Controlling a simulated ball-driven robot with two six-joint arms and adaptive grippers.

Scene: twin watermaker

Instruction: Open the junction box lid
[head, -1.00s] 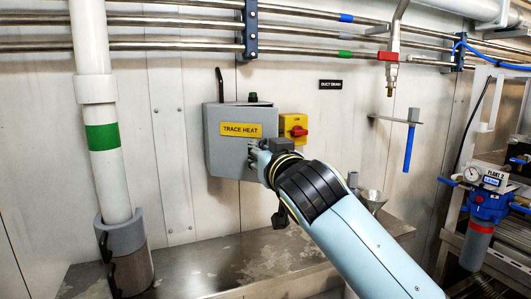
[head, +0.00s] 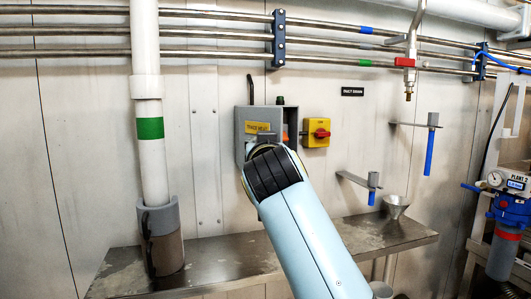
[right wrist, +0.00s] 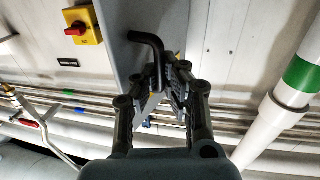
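The grey junction box (head: 281,118) hangs on the wall. Its lid, with a yellow TRACE HEAT label (head: 257,128), stands partly open, swung out from the right side, and an orange part shows inside. My right arm covers the lid's lower part and hides my gripper in the head view. In the right wrist view, the lid is a grey panel (right wrist: 122,60) with a bent black handle (right wrist: 148,39) on it. My right gripper (right wrist: 166,75) has its fingertips close together around the handle's leg. My left gripper is in neither view.
A yellow and red switch (head: 316,132) sits right of the box. A white pipe with a green band (head: 150,128) stands to the left. Metal pipes run above. A steel shelf (head: 215,258) is below, with a funnel (head: 395,207) at its right.

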